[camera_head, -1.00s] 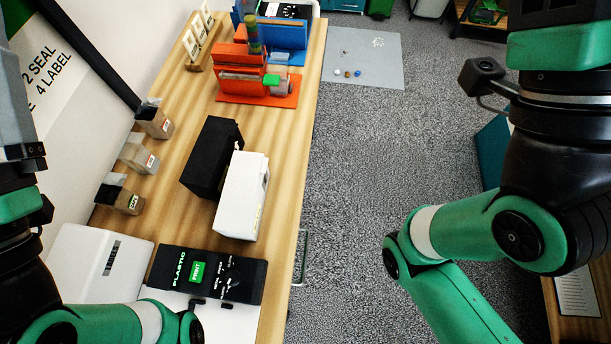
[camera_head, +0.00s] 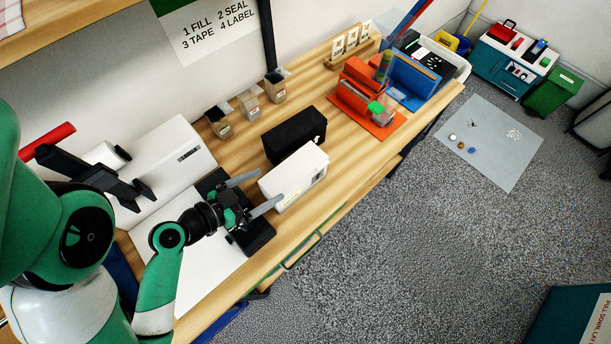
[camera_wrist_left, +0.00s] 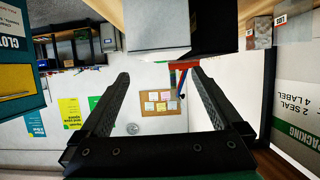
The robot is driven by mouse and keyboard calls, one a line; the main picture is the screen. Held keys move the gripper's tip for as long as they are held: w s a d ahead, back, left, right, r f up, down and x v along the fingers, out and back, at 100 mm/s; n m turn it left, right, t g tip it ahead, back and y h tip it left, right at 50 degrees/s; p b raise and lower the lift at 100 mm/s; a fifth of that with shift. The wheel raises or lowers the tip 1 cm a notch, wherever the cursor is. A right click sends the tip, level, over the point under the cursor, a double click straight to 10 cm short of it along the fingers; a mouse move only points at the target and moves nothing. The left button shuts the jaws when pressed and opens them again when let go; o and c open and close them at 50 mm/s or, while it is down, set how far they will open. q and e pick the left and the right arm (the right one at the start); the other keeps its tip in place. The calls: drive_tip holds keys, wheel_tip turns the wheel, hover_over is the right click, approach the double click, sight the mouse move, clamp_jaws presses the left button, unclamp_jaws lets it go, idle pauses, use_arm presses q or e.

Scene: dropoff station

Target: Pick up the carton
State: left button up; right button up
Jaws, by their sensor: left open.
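A white box-shaped carton (camera_head: 295,178) stands on the wooden bench (camera_head: 330,190), in front of a black box (camera_head: 294,134). In the left wrist view the carton (camera_wrist_left: 158,28) shows at the top centre, beyond the fingertips, with the dark box (camera_wrist_left: 213,28) to its right. My left gripper (camera_head: 268,187) is open and empty, its two fingers pointing toward the near left end of the carton. One fingertip overlaps the carton's edge in the head view; I cannot tell whether it touches. The left wrist view shows the open fingers (camera_wrist_left: 160,76) with nothing between them. My right gripper is not in view.
A dark label device (camera_head: 258,235) lies under my left gripper, beside a white machine (camera_head: 165,160). Small bins (camera_head: 249,104) line the wall. An orange rack (camera_head: 364,100) and blue rack (camera_head: 415,78) stand farther along. The bench edge and open grey floor lie right of the carton.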

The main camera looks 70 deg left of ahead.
sight(290, 171)
use_arm(q)
drive_tip(key=shift+w+a+f, duration=0.15)
drive_tip(key=shift+w+f, duration=0.2)
drive_tip(key=shift+w, duration=0.15)
drive_tip(key=x, duration=0.4)
drive_tip(key=shift+w+a+r+p, duration=0.1)
drive_tip(key=shift+w+a+p, duration=0.05)
drive_tip(key=shift+w+p, duration=0.2)
drive_tip(key=shift+x, duration=2.85)
clamp_jaws()
